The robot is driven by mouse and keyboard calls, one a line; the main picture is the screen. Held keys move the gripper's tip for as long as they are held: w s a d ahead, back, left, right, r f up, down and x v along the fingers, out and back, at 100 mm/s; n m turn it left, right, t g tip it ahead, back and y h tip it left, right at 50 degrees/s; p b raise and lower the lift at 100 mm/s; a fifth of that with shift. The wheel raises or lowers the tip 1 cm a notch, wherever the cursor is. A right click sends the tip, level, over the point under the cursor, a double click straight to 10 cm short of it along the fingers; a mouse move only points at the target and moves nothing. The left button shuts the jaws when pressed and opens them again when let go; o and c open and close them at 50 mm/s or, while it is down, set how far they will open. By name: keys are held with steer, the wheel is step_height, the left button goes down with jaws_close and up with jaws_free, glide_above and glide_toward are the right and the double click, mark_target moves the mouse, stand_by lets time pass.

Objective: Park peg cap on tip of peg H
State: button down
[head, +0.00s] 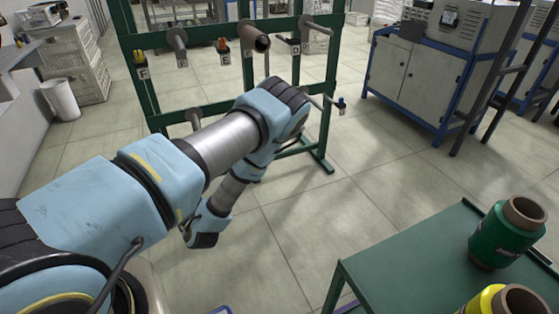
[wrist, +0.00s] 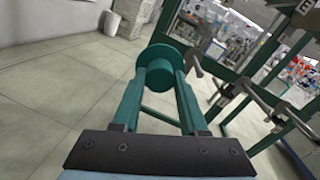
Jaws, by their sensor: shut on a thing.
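My gripper (wrist: 160,76) is shut on a teal round cap with a wide flange, the peg cap (wrist: 160,56), held between its two teal fingers in the wrist view. The cap is clear of the rack, with a grey peg (wrist: 196,64) close to its right in the picture. I cannot tell a gap in depth. In the head view my arm hides the gripper and cap. No label H is readable, so I cannot tell which peg is H.
The green rack (head: 150,100) stands ahead, with pegs and letter tags. A brown spool (head: 257,42) is on an upper peg. A lower right peg carries a small blue piece (head: 341,102). A green table (head: 400,262) holds a green bobbin (head: 495,240) and a yellow one (head: 482,303).

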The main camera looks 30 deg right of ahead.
steer(key=w+d+f+n+b, duration=0.1)
steer(key=d+f+b, duration=0.25)
steer(key=d, duration=0.35)
steer(key=w+d+f+n+b, duration=0.1)
steer(key=d+f+n+b, duration=0.1)
steer(key=d+f+b, duration=0.3)
steer(key=s+d+r+n+h+b, duration=0.15)
steer(key=d+b, duration=0.45)
steer(key=d, duration=0.7)
steer(key=d+r+n+h+b, duration=0.1)
steer(key=d+r+n+b, duration=0.15)
steer(key=d+b, duration=0.7)
steer(key=w+d+r+p, duration=0.1)
steer(key=w+d+p, duration=0.2)
steer(key=w+d, duration=0.2)
steer(key=shift+w+m, duration=0.3)
steer(key=shift+w, duration=0.6)
steer(key=shift+r, duration=0.15)
steer(key=shift+b, duration=0.35)
steer(key=shift+w, duration=0.25)
steer(key=shift+w+d+b, duration=0.2)
steer(key=shift+w+b, duration=0.75)
steer(key=shift+w, duration=0.5)
